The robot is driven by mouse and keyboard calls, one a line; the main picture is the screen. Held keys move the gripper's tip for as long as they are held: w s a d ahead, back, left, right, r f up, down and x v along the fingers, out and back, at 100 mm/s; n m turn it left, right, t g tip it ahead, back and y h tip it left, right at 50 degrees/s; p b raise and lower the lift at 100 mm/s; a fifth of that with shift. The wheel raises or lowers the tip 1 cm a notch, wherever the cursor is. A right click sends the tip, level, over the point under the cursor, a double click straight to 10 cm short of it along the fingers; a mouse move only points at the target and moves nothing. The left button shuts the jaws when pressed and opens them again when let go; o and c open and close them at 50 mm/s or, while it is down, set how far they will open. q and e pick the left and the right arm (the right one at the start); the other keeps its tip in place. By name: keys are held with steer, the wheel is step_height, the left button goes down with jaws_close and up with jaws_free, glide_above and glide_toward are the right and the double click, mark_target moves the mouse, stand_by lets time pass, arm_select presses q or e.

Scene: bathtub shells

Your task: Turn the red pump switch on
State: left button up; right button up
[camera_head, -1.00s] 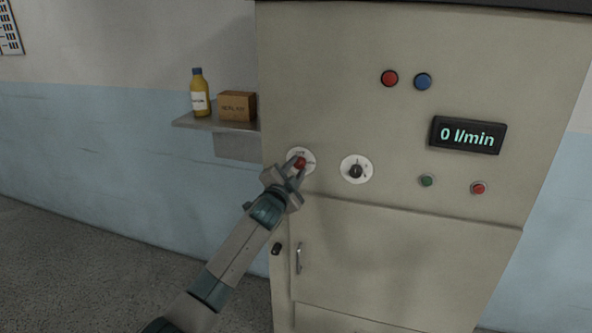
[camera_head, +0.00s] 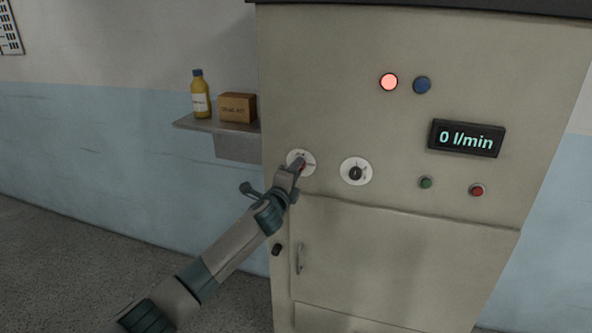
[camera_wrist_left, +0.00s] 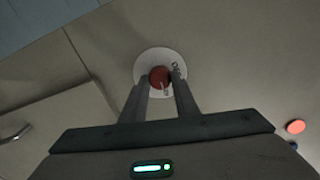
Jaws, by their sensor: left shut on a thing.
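The red pump switch (camera_wrist_left: 159,76) is a round red knob on a white dial plate (camera_head: 309,161) at the left of the cabinet front. My left gripper (camera_head: 297,168) is at the knob, with its two fingers on either side of it in the left wrist view (camera_wrist_left: 161,88). It is shut on the knob and hides part of it in the head view. Above, a red lamp (camera_head: 389,82) on the cabinet is lit. It also shows glowing in the left wrist view (camera_wrist_left: 296,126). My right gripper is not in view.
A second dial with a black knob (camera_head: 356,173) sits just right. A blue lamp (camera_head: 422,85), a display reading 0 l/min (camera_head: 466,138), a green button (camera_head: 426,183) and a red button (camera_head: 477,190) are further right. A shelf (camera_head: 214,125) holds a bottle (camera_head: 200,97) and box (camera_head: 237,108).

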arm_select(q)
steer(key=shift+f+m, duration=0.1)
steer(key=shift+m, duration=0.2)
steer(key=o, duration=1.1)
steer(key=shift+c, duration=0.2)
steer(key=shift+s+a, duration=0.1)
steer(key=shift+s, duration=0.05)
steer(key=b+v, duration=0.4)
steer(key=v, duration=1.3)
